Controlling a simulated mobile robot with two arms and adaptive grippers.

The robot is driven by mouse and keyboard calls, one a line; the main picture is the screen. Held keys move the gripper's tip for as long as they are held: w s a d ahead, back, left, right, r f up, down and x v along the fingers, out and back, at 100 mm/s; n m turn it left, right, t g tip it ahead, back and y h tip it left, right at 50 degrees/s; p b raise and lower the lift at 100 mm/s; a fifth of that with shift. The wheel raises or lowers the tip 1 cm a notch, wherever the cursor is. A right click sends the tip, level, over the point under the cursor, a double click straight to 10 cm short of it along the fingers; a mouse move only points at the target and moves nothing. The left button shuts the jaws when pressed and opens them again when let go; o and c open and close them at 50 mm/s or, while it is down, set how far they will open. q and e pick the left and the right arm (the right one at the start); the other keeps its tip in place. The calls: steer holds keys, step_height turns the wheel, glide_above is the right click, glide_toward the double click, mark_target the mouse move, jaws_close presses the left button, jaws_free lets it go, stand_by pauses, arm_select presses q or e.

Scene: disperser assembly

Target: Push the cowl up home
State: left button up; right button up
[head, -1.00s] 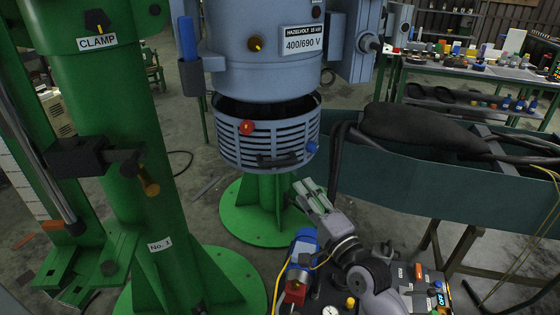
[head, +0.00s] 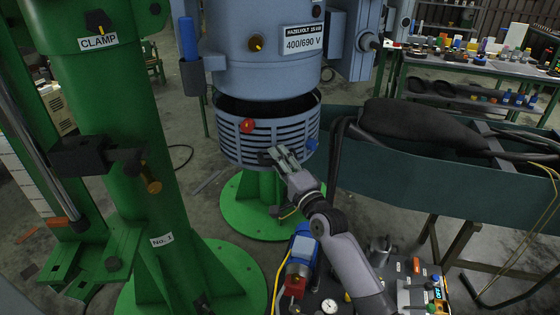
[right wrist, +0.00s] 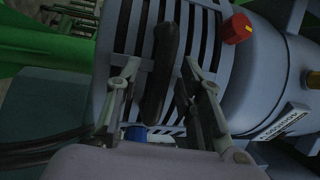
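The cowl (head: 232,148), a grey-blue slotted ring, hangs below the motor body (head: 262,75). A dark gap shows between them at the front. The cowl bears a red knob (head: 248,125), a blue knob (head: 312,144) and a black bar handle. My right gripper (head: 281,155) is at the handle, on the front of the cowl. In the right wrist view the fingers of the right gripper (right wrist: 160,68) stand apart, one each side of the black handle (right wrist: 161,85); they do not look closed on it. My left gripper is not in view.
A green clamp column (head: 135,190) stands at the left. A dark green trough with a black hose (head: 430,135) lies at the right. A green pedestal (head: 260,205) stands below the cowl. A cart with gauges and switches (head: 415,285) is at lower right.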

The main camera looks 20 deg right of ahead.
steer(key=shift+c, duration=0.5)
jaws_close()
